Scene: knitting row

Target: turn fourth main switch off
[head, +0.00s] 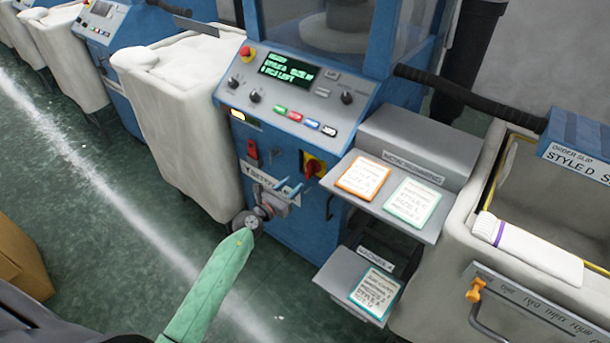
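The main switch (313,165) is a red rotary handle on a yellow plate, on the blue front of the nearest knitting machine (290,220). The handle looks tilted rather than plainly level; its exact setting is too small to read. My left gripper (289,187) is in front of the panel, below and left of the switch, and apart from it. Its two fingers look spread, with nothing between them. It partly covers a white label on the panel. My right gripper is out of view.
The control panel (290,88) above has a lit green display and a red button. A grey shelf (425,232) with cards juts out right of the switch. A cream bin (180,120) stands left; another bin (486,190) stands right. Similar machines stand further left.

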